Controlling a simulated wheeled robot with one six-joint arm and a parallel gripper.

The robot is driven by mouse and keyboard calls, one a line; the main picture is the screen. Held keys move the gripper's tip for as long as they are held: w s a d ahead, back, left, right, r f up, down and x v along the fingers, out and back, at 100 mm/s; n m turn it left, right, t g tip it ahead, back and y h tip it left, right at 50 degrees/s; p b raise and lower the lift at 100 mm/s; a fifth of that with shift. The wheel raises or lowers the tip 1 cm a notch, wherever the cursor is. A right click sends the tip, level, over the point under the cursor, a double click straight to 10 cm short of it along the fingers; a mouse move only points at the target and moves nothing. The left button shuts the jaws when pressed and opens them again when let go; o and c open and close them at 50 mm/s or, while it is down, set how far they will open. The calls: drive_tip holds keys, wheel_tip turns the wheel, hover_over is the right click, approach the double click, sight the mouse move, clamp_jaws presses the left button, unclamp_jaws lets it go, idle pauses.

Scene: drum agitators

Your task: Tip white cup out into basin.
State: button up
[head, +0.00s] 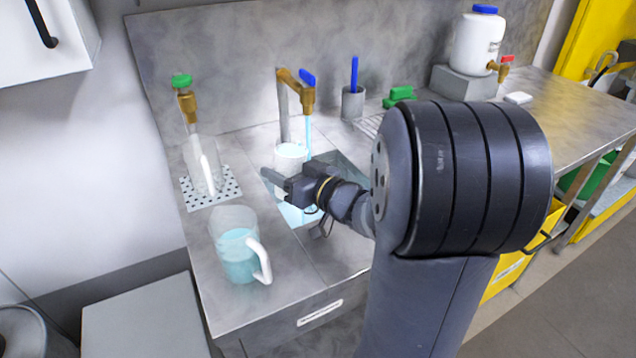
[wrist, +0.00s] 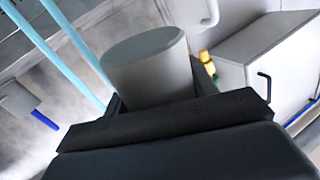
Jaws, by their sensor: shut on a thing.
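The white cup (head: 291,158) is at the tap, over the basin (head: 343,164), and looks roughly upright in the head view. My gripper (head: 274,182) is shut on it. In the wrist view the cup (wrist: 150,72) stands between the jaws (wrist: 160,98), its round end facing up in the picture. I cannot see what is inside it. A blue stream of water (head: 309,137) runs from the brass tap (head: 300,90) close to the cup's right side. Part of the basin is hidden by my arm.
A clear jug of blue liquid (head: 238,255) stands at the counter's front left. Another clear jug (head: 203,165) stands on a perforated mat under a green-handled tap (head: 184,95). A grey holder (head: 353,103) and green item (head: 399,95) are behind the basin.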

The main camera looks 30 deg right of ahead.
drive_tip(key=shift+w+d+f+m+g+p, duration=0.2)
drive_tip(key=shift+w+d+f+m+p, duration=0.15)
drive_tip(key=shift+m+p, duration=0.5)
drive_tip(key=shift+w+d+f+m+g+p, duration=0.2)
drive_tip(key=shift+d+f+m+p, duration=0.2)
drive_tip(key=shift+m+p, duration=0.45)
idle(1.2)
drive_tip(key=shift+w+d+f+m, duration=0.25)
drive_tip(key=shift+f+m, duration=0.15)
drive_tip(key=shift+f, duration=0.2)
drive_tip(key=shift+w+d+f+m, duration=0.1)
drive_tip(key=shift+d+f+m, duration=0.15)
drive_tip(key=shift+f+m, duration=0.25)
idle(0.4)
drive_tip(key=shift+d+f+m+g+p, duration=0.1)
drive_tip(key=shift+f+m+g+p, duration=0.25)
drive_tip(key=shift+m+p, duration=0.25)
idle(0.8)
drive_tip(key=shift+r+m+p, duration=0.45)
drive_tip(key=shift+m+p, duration=0.35)
drive_tip(key=shift+p, duration=0.35)
idle(0.6)
drive_tip(key=shift+f+g+y, duration=0.15)
drive_tip(key=shift+g+y, duration=0.1)
drive_tip(key=shift+y, duration=0.05)
